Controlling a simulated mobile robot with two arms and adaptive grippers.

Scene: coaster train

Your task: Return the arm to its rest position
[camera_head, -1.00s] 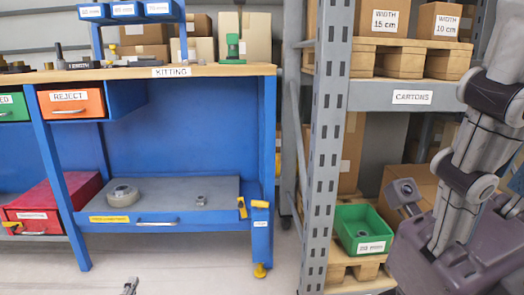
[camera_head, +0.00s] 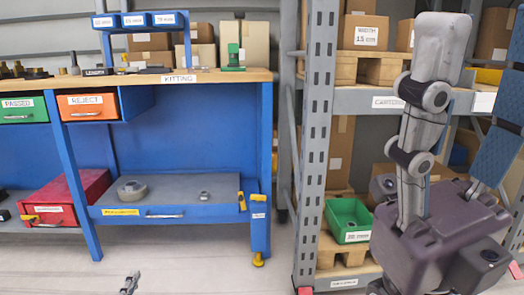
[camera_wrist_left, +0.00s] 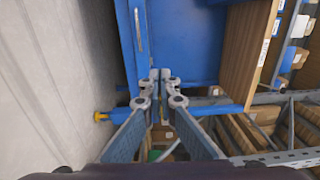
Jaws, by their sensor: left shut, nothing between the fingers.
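My left gripper (camera_head: 130,284) shows only as a small tip at the bottom edge of the head view, low over the floor in front of the bench. In the left wrist view my left gripper (camera_wrist_left: 160,76) is shut with its fingertips together and nothing between them. The blue leg and lower shelf of the kitting bench lie beyond it there. My right arm (camera_head: 420,130) stands folded up at the right of the head view, in front of the carton rack.
The kitting bench (camera_head: 215,77) has a reject drawer (camera_head: 87,105) and a lower shelf (camera_head: 180,190). A red toolbox (camera_head: 70,195) sits at lower left. A grey rack post (camera_head: 318,130) and a green bin (camera_head: 347,216) stand at right. The floor (camera_head: 200,260) before the bench is clear.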

